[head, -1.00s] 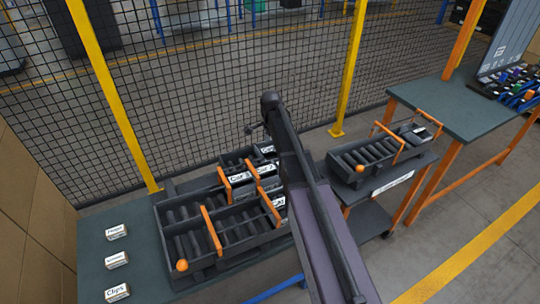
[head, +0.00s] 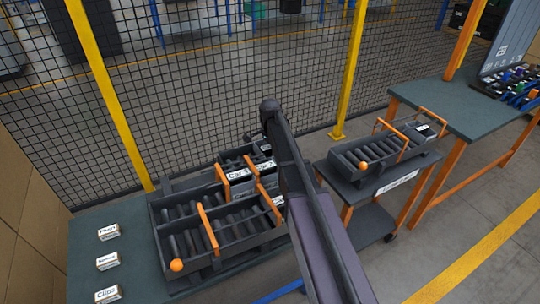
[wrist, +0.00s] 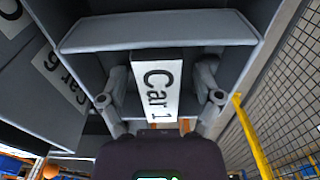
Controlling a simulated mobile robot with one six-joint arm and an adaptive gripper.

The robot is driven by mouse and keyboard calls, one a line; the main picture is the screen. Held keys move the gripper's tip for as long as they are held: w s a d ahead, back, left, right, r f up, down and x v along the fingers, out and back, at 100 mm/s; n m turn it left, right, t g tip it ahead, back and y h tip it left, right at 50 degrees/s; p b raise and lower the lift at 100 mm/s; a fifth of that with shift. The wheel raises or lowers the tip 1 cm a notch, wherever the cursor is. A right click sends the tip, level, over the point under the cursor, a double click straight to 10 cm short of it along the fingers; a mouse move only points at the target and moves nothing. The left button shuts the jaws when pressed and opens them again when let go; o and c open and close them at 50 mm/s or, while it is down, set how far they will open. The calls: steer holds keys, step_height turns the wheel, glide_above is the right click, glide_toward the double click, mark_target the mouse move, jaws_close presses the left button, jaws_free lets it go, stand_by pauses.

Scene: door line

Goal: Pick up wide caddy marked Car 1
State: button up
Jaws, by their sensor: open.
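A grey caddy wall with a white label reading Car 1 (wrist: 157,90) fills the middle of the wrist view, close to the camera. My gripper (wrist: 162,98) is open, with one finger on each side of the labelled part. I cannot tell whether the fingers touch it. In the head view my arm hides most of the gripper and the caddy in front of it. Other dark caddies with orange handles, including a large one (head: 185,214), stand on the left bench.
A neighbouring labelled caddy (wrist: 65,78) is close at the left in the wrist view. Small labelled blocks (head: 107,262) lie on the left bench. A trolley at the right carries another caddy (head: 372,155). A mesh fence (head: 225,100) stands behind.

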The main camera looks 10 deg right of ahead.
stand_by(0.5)
jaws_close()
steer(key=shift+r, duration=0.2)
step_height(320, 180, up, 10)
steer(key=p, duration=1)
steer(key=shift+f, duration=0.2)
steer(key=shift+r, duration=0.1)
stand_by(0.6)
steer(key=shift+r+p, duration=2.45)
steer(key=shift+p, duration=0.1)
